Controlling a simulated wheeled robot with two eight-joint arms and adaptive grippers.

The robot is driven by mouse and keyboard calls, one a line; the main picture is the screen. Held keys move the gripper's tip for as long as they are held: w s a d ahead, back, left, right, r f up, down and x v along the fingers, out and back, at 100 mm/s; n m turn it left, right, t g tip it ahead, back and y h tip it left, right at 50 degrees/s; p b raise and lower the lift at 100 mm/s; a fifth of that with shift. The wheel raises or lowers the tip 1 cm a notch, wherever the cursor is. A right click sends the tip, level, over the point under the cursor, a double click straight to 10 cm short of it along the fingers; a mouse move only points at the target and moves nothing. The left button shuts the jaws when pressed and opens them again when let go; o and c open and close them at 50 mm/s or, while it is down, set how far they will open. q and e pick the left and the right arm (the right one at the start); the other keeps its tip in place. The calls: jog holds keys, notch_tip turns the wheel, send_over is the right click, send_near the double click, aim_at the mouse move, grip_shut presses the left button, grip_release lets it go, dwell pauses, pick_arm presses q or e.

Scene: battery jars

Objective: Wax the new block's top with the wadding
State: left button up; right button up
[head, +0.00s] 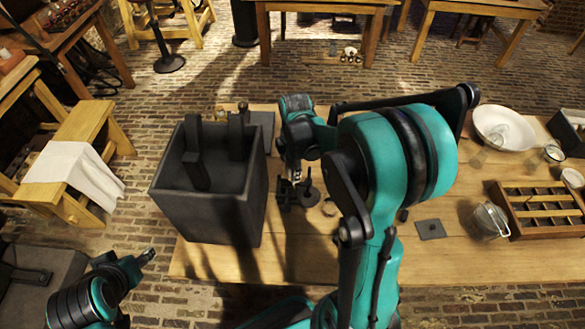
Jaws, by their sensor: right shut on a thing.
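My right gripper (291,196) points down over the table, just right of the large dark box. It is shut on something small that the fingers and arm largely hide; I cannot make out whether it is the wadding. A small dark stand with a thin upright rod (309,192) is right beside the fingers. Dark upright blocks (195,165) show inside the box (208,215); I cannot tell which block is the new one. My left gripper (148,256) is at lower left, off the table, its finger state unclear.
The wooden table (460,262) carries a white bowl (503,127), a glass jar (489,221), a compartmented wooden tray (543,209) and a flat dark plate (431,229) at right. Small bottles (220,113) stand behind the box. The front right table strip is clear.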

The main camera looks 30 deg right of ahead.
jog(key=shift+w+a, duration=0.35)
jog(key=shift+a, duration=0.4)
jog(key=shift+s+d+f, duration=0.15)
jog(key=shift+s+d, duration=0.3)
jog(key=shift+d, duration=0.3)
jog(key=shift+c, duration=1)
jog(key=shift+d+r, duration=0.1)
jog(key=shift+r, duration=0.4)
jog(key=shift+r+p, duration=2.1)
jog(key=shift+r, duration=0.45)
